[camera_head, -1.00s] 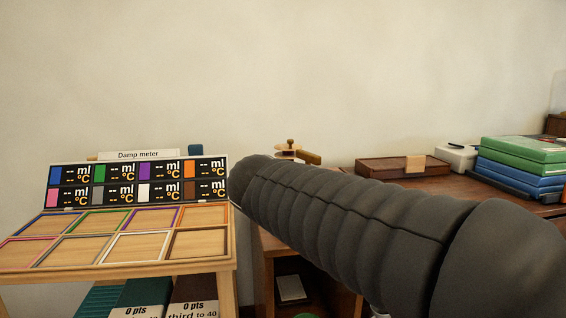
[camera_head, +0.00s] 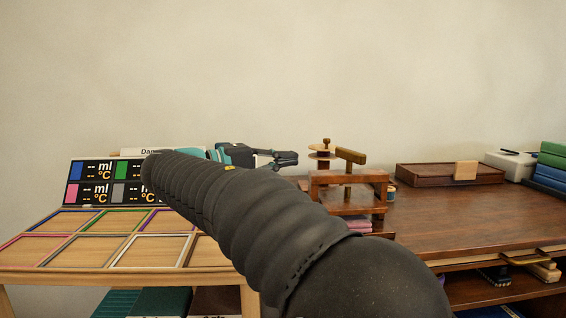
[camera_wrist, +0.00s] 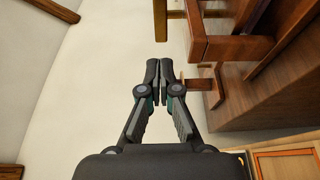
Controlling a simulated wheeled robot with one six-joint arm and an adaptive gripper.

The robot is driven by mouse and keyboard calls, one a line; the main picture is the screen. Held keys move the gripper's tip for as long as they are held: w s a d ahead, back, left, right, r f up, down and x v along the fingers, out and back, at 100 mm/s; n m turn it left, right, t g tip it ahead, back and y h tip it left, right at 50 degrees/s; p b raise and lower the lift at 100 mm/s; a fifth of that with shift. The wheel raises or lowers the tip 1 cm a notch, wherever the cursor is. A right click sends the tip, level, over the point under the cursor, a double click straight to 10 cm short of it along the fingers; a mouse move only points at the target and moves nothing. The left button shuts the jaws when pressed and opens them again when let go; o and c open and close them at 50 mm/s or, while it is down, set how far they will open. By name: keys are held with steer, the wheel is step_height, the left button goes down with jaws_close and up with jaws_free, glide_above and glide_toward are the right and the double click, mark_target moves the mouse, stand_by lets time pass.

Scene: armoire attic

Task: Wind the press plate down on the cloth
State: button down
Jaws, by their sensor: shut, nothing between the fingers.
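The wooden press (camera_head: 372,178) stands at the left end of the dark desk in the head view. A screw with a wooden crossbar (camera_head: 350,156) rises from its top beam. A wooden plate (camera_head: 345,209) shows lower in its frame, above a folded pink cloth (camera_head: 358,226). My arm hides part of the press's lower left, so I cannot tell whether plate and cloth touch. My gripper (camera_head: 294,159) is shut and empty, left of the press near crossbar height.
A round wooden piece with a knob (camera_head: 322,153) shows beside the crossbar. A brown box (camera_head: 430,175), a white box (camera_head: 510,162) and stacked green and blue cases (camera_head: 553,165) stand further right. The desk's middle (camera_head: 450,220) is clear.

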mark_target(339, 152)
steer(key=b+x, duration=0.1)
steer(key=x, duration=0.9)
steer(key=shift+w+d, duration=0.1)
steer(key=shift+d, duration=0.15)
steer(key=shift+w+d+p, duration=0.15)
steer(key=shift+w+p, duration=0.05)
steer(key=shift+p, duration=0.2)
